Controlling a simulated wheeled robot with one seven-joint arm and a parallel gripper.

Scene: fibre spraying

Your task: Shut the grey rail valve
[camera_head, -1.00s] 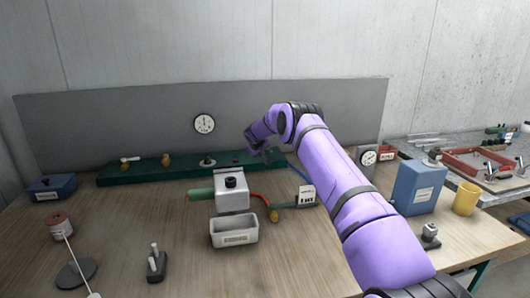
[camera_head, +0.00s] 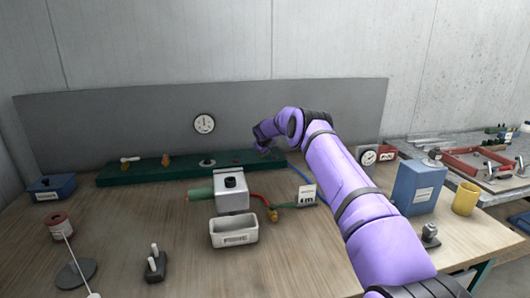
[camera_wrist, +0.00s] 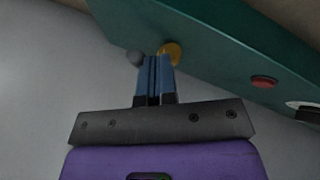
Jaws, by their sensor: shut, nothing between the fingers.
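My gripper (camera_wrist: 153,60) is shut and empty in the wrist view, its two blue fingers together.
A red button (camera_wrist: 264,82) sits on the rail. A grey box (camera_head: 232,194), white tray (camera_head: 234,232) and blue container (camera_head: 417,186) stand on the bench.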

